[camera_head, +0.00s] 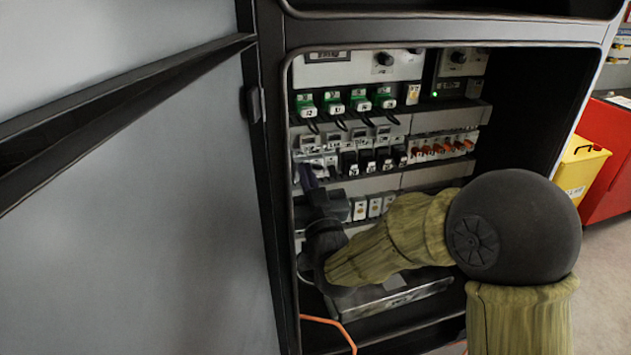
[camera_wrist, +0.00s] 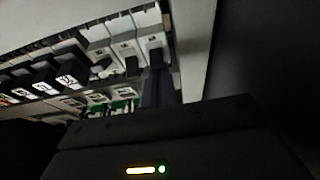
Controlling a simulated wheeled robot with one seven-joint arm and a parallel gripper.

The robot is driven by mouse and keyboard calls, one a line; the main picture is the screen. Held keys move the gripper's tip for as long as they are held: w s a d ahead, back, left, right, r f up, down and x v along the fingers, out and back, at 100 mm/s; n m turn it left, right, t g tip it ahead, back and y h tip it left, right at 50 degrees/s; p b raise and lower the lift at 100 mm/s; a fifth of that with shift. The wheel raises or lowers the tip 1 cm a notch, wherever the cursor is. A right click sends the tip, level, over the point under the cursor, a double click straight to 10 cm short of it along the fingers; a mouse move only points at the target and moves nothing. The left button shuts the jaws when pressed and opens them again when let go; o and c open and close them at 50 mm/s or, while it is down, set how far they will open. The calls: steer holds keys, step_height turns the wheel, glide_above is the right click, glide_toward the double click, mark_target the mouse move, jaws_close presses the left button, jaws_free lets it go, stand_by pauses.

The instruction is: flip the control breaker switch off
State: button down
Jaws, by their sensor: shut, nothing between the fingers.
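The open cabinet holds rows of breakers. A row with black-fronted breakers (camera_head: 367,161) runs across the middle in the head view. My gripper (camera_head: 309,178) is inside the cabinet at the left end of this row, shut and empty. Its fingers hide part of the left-end breakers. In the wrist view, my gripper (camera_wrist: 157,88) points up at a white breaker with a dark lever (camera_wrist: 155,54). A similar white breaker (camera_wrist: 128,57) stands beside it. I cannot tell whether the fingers touch a lever, nor which breaker is the control breaker.
Green-fronted units (camera_head: 334,103) sit in the row above, with black wires below them. Orange-fronted units (camera_head: 442,148) are to the right. The grey cabinet door (camera_head: 130,200) stands at left. A yellow box (camera_head: 580,170) is outside at right. The cabinet's side wall is close to the fingers.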

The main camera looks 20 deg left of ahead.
steer(key=shift+f+t+y+b, duration=0.2)
steer(key=shift+t+y+b, duration=0.15)
steer(key=shift+b, duration=0.85)
steer(key=b+v, duration=0.2)
steer(key=v, duration=1)
steer(key=shift+s+d, duration=0.2)
steer(key=shift+s, duration=0.15)
